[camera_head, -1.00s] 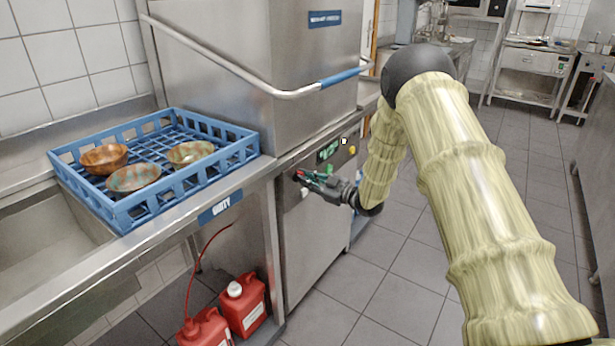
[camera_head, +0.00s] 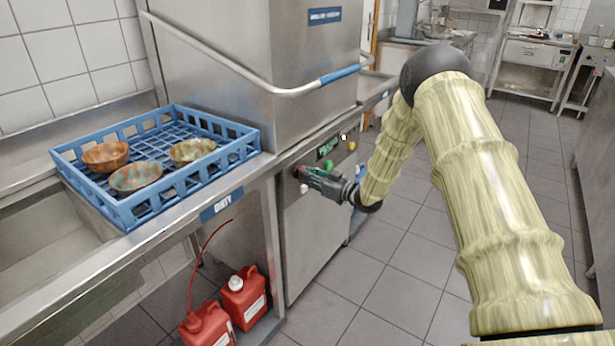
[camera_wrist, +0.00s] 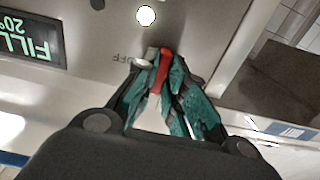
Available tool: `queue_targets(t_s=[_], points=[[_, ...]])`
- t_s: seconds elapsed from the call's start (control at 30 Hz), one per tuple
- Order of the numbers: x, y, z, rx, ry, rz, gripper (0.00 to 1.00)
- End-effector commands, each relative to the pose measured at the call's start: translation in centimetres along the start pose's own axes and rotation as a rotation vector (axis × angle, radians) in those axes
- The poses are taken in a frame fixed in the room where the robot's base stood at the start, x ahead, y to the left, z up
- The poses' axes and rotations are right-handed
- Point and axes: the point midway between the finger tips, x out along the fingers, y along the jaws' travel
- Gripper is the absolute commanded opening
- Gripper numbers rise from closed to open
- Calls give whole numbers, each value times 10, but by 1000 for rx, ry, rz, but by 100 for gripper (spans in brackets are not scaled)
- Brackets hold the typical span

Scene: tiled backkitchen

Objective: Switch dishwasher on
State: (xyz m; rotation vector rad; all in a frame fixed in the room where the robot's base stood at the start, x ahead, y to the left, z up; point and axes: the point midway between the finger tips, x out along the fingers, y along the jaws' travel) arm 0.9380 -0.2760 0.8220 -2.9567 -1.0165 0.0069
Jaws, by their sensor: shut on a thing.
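The steel hood dishwasher (camera_head: 318,235) stands in the middle of the head view, its control panel on the front edge below the hood. My gripper (camera_head: 306,174) is at the left part of this panel. In the wrist view my gripper (camera_wrist: 163,75) has its green fingers closed around a switch knob (camera_wrist: 162,68) with a red bar and a grey part. The fingers hide part of the knob.
A blue rack (camera_head: 130,212) with three bowls (camera_head: 136,176) sits on the steel counter left of the machine. The hood's handle bar (camera_head: 240,76) runs above my gripper. The tiled floor at right is open.

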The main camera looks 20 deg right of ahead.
Motion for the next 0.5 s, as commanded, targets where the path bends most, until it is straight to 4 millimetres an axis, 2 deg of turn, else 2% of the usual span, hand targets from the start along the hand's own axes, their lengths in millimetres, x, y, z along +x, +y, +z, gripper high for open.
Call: queue_targets(t_s=[0.23, 0.27, 0.37, 0.5], points=[[-1, -1, 4, 3, -6, -1, 0], [-1, -1, 4, 3, -6, -1, 16], [-1, -1, 3, 3, -5, -1, 34], [0, -1, 2, 1, -3, -1, 34]])
